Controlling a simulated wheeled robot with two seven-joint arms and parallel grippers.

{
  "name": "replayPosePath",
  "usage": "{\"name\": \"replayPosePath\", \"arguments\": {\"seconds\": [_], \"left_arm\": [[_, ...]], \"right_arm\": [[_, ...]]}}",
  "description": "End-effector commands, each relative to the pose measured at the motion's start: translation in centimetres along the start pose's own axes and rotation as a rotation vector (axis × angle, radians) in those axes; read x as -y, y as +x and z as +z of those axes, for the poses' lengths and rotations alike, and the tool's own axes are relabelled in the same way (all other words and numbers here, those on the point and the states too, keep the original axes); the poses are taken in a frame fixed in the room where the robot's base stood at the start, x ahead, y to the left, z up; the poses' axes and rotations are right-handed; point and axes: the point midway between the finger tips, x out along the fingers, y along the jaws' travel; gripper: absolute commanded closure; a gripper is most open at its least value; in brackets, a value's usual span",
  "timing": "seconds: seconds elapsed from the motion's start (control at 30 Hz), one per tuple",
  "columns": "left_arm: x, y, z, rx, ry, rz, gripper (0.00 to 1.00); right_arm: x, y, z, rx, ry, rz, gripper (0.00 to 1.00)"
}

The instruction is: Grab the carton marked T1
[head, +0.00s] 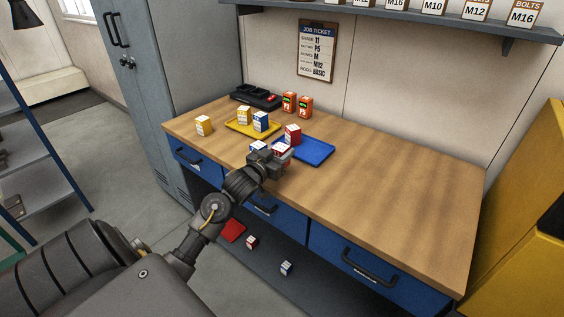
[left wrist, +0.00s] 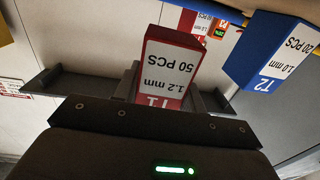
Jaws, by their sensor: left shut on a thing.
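My left gripper (head: 274,156) is shut on a red carton (left wrist: 166,66) with a white label. In the left wrist view its upside-down label reads T1, 1.2 mm, 50 PCS. In the head view the held carton (head: 282,148) shows just beyond the jaws, over the left end of the blue tray (head: 318,152). I cannot tell whether it touches the tray. A blue carton marked T2 (left wrist: 268,58), 1.0 mm, 20 PCS, is close beside it. In the head view a blue carton (head: 257,147) is partly hidden behind my gripper. My right gripper is not in view.
Another red carton (head: 293,134) stands on the blue tray. A yellow tray (head: 240,126) holds a yellow and a blue carton. A yellow carton (head: 204,125) stands left of it. Orange packs (head: 305,106) stand at the back. The bench's right side (head: 400,190) is clear.

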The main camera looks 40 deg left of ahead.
Motion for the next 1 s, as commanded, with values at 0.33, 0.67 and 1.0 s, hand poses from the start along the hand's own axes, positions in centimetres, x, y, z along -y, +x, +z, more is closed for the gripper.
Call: {"name": "replayPosePath", "arguments": {"seconds": [0.33, 0.67, 1.0], "left_arm": [[-0.8, -7.7, -6.6, 0.003, 0.007, 0.003, 0.83], [-1.2, -12.8, -9.0, 0.004, 0.002, 0.001, 0.83], [-1.2, -13.6, -9.3, 0.003, 0.000, 0.000, 0.83]], "right_arm": [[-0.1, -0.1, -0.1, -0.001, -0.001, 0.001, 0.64], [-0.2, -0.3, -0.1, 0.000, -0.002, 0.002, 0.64], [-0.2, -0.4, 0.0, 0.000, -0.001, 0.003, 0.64]]}}
